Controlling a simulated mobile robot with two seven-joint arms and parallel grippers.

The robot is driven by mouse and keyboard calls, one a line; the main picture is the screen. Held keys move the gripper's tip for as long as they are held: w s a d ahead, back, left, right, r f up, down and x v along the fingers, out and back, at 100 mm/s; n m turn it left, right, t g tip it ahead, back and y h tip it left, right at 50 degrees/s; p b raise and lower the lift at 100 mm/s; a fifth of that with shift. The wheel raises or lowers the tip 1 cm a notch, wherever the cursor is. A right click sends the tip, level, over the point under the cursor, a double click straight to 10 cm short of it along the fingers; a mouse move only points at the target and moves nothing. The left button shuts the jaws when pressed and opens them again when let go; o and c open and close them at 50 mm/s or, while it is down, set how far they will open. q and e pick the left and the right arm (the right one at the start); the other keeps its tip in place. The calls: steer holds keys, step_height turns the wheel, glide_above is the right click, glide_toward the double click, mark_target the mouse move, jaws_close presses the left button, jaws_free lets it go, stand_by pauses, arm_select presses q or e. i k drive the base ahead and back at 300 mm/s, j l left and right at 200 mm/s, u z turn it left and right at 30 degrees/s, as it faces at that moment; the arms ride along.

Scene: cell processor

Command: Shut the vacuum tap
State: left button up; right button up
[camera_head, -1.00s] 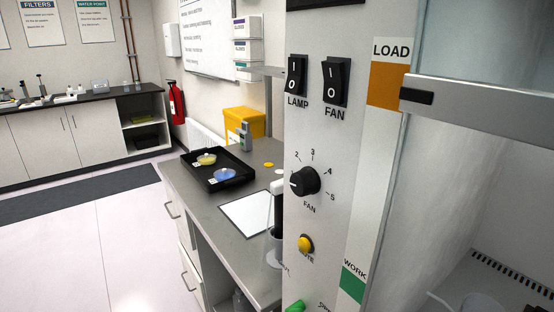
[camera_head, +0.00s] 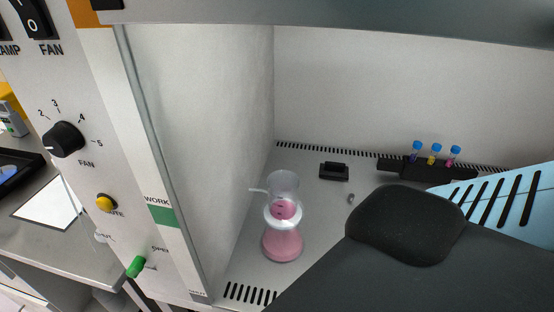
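A green tap handle (camera_head: 136,266) sits low on the white control panel, below the yellow button (camera_head: 107,203). Lettering beside it on the right seems to read OPEN; lettering at its upper left is partly hidden or too small to read surely. I cannot tell which mark the handle points to. Inside the cabinet stands a flask with a funnel top (camera_head: 283,240) holding pink liquid. Neither gripper shows; a large dark shape at the lower right, probably part of my arm, covers part of the cabinet.
The panel also carries a black fan knob (camera_head: 63,139) and rocker switches. A sash bar (camera_head: 400,15) crosses the top. On the cabinet floor are a small black block (camera_head: 334,171) and a rack (camera_head: 400,168) with several capped tubes. A light blue slatted piece (camera_head: 500,200) lies at right.

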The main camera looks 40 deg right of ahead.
mark_target(137, 265)
steer(key=k+l, duration=0.15)
steer(key=k, duration=0.6)
steer(key=z, duration=1.8)
